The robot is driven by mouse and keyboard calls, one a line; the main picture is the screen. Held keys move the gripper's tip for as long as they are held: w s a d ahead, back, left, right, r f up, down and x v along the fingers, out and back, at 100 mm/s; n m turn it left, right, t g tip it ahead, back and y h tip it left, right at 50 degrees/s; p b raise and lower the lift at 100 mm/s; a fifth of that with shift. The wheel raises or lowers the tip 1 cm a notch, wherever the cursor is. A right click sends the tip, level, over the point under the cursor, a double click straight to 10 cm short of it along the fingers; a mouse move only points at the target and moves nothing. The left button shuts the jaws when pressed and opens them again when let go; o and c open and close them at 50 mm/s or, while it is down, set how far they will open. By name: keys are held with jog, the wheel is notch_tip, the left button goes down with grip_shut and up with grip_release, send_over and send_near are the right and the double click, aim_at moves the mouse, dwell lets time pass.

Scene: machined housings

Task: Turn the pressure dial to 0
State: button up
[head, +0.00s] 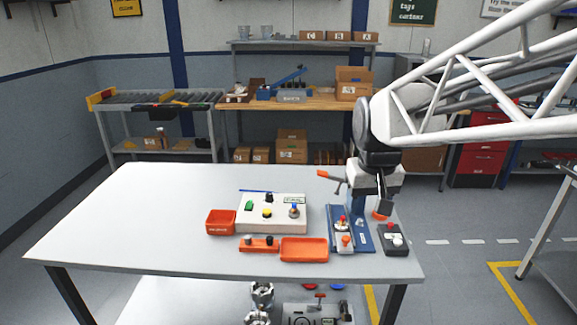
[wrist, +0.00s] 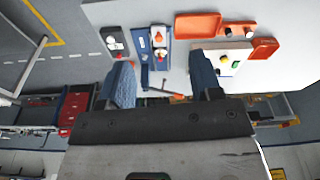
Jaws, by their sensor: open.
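A white control box (head: 258,222) stands on the table with a green, a black and a yellow control, a small label or display and a blue-topped metal knob (head: 294,210). It also shows in the wrist view (wrist: 234,48). A dark box (head: 394,240) with pale round knobs sits at the table's right edge; it also shows in the wrist view (wrist: 115,42). I cannot read any dial marking or tell which control is the pressure dial. My gripper (head: 384,210) is above the table's right side, near the dark box. In the wrist view its fingers (wrist: 162,80) are apart and empty.
A blue fixture (head: 361,235) with a red-handled clamp stands left of the dark box. An orange bin (head: 220,222), an orange tray (head: 304,250) and an orange holder (head: 259,244) surround the control box. The left of the white table (head: 130,220) is clear.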

jog(key=w+a+f+n, duration=0.1)
jog(key=w+a, duration=0.4)
jog(key=w, duration=0.8)
jog(key=n+g, duration=0.2)
jog(key=n, duration=0.1)
send_over(269, 194)
jog(key=f, duration=1.7)
jog(key=shift+s+d, duration=0.15)
jog(key=shift+d, duration=0.05)
jog(key=shift+w+a+f, duration=0.25)
jog(key=shift+a+f, duration=0.05)
jog(key=shift+f, duration=3.9)
